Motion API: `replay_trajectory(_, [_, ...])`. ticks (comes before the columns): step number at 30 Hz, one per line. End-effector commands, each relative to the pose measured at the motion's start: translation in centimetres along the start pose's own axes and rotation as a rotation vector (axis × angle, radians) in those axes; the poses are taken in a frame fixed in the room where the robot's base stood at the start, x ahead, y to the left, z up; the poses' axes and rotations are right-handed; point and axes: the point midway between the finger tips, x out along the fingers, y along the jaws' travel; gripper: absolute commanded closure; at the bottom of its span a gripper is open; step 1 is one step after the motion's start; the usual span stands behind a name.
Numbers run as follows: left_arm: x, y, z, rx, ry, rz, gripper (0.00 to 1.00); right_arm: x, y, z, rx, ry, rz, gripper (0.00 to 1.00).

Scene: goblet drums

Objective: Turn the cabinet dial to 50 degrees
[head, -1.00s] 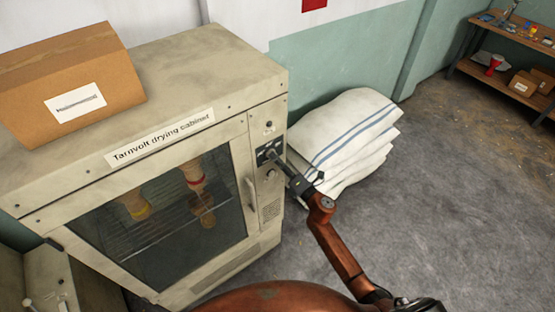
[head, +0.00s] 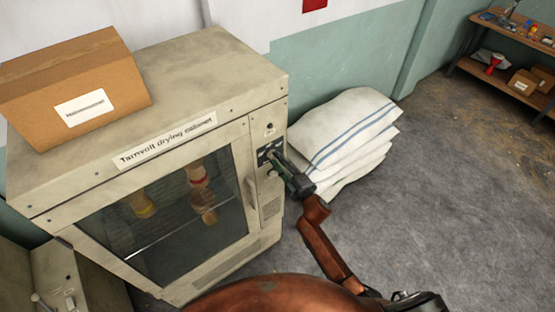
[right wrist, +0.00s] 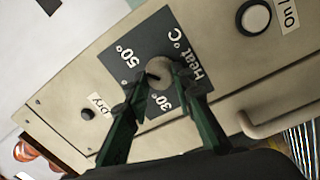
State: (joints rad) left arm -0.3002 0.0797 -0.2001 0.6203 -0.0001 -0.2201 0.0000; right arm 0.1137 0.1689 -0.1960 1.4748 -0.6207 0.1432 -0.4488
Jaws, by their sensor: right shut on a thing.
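The Tarnvolt drying cabinet (head: 262,225) stands at the left in the head view. Its heat dial (right wrist: 159,70) is a round grey-beige knob on a dark plate (right wrist: 150,38) marked "Heat °C", with 50° and 30° labels. A dark mark shows on the knob's left side, roughly between the two labels; its exact reading is unclear. My right gripper (right wrist: 160,80) has its green fingers on either side of the knob and is shut on it. In the head view my right gripper (head: 276,160) reaches the control panel and hides most of the dial. My left gripper is not in view.
A white button (right wrist: 256,17) and a door handle (right wrist: 270,118) are near the dial. A cardboard box (head: 120,85) sits on the cabinet. Folded white sacks (head: 345,135) lie close behind my right arm. Goblet drums (head: 199,190) show behind the glass. Floor at right is clear.

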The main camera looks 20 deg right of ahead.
Motion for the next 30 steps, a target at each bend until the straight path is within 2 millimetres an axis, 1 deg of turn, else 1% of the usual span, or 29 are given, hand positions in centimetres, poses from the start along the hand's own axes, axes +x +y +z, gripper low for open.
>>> replay_trajectory(8, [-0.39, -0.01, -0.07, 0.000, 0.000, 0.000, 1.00, -0.05, -0.04, 0.13, 0.064, -0.008, -0.002, 1.00])
replay_trajectory(21, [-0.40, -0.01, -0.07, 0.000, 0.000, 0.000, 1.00, -0.05, -0.10, 0.14, 0.072, -0.008, -0.002, 1.00])
replay_trajectory(22, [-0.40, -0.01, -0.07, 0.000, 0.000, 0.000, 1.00, -0.05, -0.10, 0.14, 0.072, -0.008, -0.002, 0.75])
replay_trajectory(29, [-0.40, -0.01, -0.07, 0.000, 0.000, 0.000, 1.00, -0.01, -0.07, 0.04, 0.071, -0.006, -0.002, 0.59])
replay_trajectory(30, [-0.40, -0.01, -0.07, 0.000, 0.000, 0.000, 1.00, 0.00, -0.06, 0.03, 0.071, -0.006, -0.002, 0.59])
